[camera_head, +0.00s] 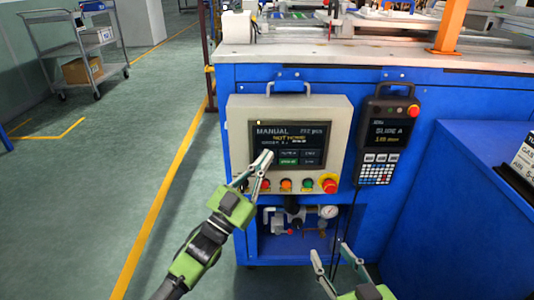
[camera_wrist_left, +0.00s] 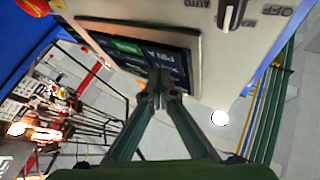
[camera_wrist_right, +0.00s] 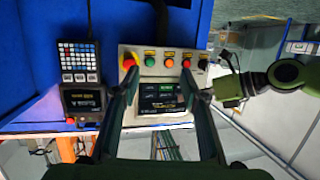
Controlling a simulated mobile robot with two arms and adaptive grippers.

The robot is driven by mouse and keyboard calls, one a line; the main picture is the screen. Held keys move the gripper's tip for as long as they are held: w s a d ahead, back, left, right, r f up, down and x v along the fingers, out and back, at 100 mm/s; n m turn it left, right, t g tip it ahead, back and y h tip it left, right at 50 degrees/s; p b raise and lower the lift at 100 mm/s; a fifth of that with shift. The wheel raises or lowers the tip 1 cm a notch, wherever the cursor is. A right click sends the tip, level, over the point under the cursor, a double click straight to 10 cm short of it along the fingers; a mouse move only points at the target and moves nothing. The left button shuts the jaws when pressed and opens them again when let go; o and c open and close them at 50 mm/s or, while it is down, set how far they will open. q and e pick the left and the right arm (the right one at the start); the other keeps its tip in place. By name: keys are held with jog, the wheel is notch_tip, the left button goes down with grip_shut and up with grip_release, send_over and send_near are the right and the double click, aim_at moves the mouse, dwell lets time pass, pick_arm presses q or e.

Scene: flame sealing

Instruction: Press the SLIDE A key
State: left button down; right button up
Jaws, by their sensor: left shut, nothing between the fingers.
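The control panel's dark screen (camera_head: 291,138) reads MANUAL and has a block of small keys, one of them green (camera_head: 289,161); their labels are too small to read surely. The pendant (camera_head: 385,133) at right shows SLIDE A on its display. My left gripper (camera_head: 265,164) is shut and empty, its tips in front of the screen's lower left part. In the left wrist view the closed tips (camera_wrist_left: 160,86) overlap the screen (camera_wrist_left: 150,58); I cannot tell whether they touch it. My right gripper (camera_head: 334,256) is open and empty, low in front of the cabinet.
Below the screen are a row of coloured buttons (camera_head: 285,185) and a red emergency stop (camera_head: 329,184). A valve and gauge (camera_head: 328,212) sit in a recess beneath. A blue cabinet (camera_head: 475,240) stands at right. The floor at left is clear up to a cart (camera_head: 75,45).

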pick_arm(q)
jog(key=shift+s+p, duration=0.35)
jog(key=shift+s, duration=0.4)
pick_arm(e)
jog(key=s+d+f+g+h, duration=0.1)
jog(key=s+f+g, duration=0.2)
jog(key=f, duration=0.2)
jog(key=shift+d+f, duration=0.35)
pick_arm(q)
jog(key=shift+p, duration=0.3)
jog(key=shift+s+p, duration=1.55)
jog(key=shift+s, duration=0.95)
pick_arm(e)
jog(key=s+d+f+g+h, duration=0.1)
jog(key=s+d+f+g, duration=0.1)
jog(key=s+f+g, duration=0.2)
jog(key=s+d+f+g+h, duration=0.1)
jog(key=s+f+g, duration=0.3)
jog(key=s, duration=0.7)
jog(key=shift+d+m, duration=0.3)
jog(key=shift+d, duration=0.6)
pick_arm(q)
jog(key=shift+f, duration=0.1)
pick_arm(e)
jog(key=shift+f, duration=0.1)
